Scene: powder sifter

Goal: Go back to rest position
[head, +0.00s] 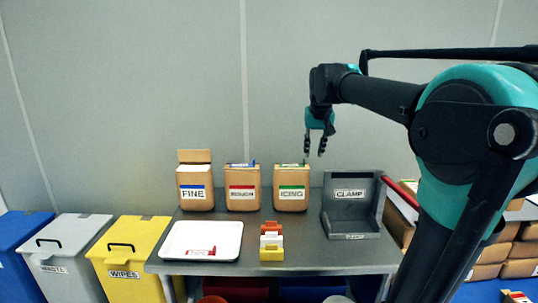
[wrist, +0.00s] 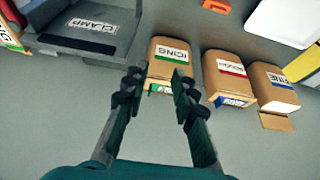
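My gripper (head: 315,146) hangs in the air with its fingers pointing down, above and to the right of the bag labelled ICING (head: 291,187). In the wrist view its two fingers (wrist: 158,84) are spread apart with nothing between them. The ICING bag (wrist: 169,62) shows beyond the fingertips in that view, apart from them as the head view shows. My arm reaches in from the right of the head view.
The grey table (head: 300,244) carries the FINE bag (head: 195,186), a red-labelled bag (head: 242,188), a white tray (head: 203,240), a red-and-yellow block stack (head: 271,241) and the grey CLAMP stand (head: 351,208). Bins (head: 128,262) stand left; boxes (head: 505,250) right.

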